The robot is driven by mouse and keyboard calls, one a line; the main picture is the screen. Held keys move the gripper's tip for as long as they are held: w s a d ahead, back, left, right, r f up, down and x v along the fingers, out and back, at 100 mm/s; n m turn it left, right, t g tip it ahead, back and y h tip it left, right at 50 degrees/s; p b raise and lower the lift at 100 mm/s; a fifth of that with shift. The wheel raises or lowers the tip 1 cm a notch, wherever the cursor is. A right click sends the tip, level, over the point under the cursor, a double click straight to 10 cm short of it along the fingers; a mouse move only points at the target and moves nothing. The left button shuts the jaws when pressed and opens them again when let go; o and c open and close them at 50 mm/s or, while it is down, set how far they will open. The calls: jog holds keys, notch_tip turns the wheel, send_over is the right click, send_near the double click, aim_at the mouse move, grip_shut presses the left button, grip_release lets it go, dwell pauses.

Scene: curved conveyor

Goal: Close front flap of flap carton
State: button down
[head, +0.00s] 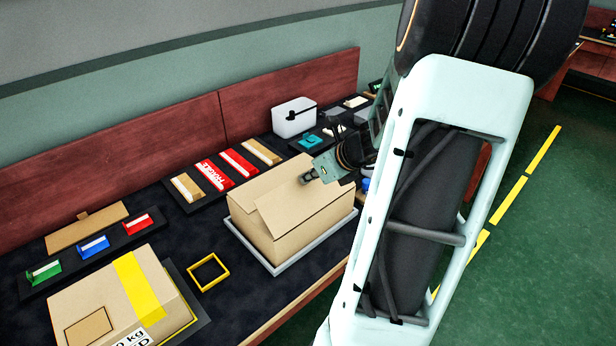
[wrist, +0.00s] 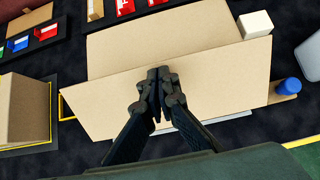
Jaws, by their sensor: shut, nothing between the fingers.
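The flap carton (head: 297,222) is plain brown and stands on a grey tray (head: 274,268) on the dark bench. Two brown panels meet at a slanting edge on its top. In the wrist view the nearer panel (wrist: 215,95) overlaps the farther panel (wrist: 150,42). Which of them is the front flap I cannot tell for sure. My gripper (head: 306,178) is at the carton's top, and in the wrist view its fingers (wrist: 159,76) are shut and empty, tips at the nearer panel's edge. Whether they touch it is unclear. My arm hides the carton's right surroundings.
A taped carton (head: 90,305) stands at the front left, with a yellow square frame (head: 208,272) between the two cartons. Coloured bins (head: 94,246) and red boxes (head: 238,162) line the back. A blue cylinder (wrist: 288,86) stands right of the carton.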

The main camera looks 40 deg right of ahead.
jog(key=shift+w+r+p, duration=0.15)
jog(key=shift+p, duration=0.7)
jog(key=shift+w+f+g, duration=0.1)
jog(key=shift+f+g, duration=0.1)
jog(key=shift+g, duration=0.1)
jog(key=shift+p, duration=0.45)
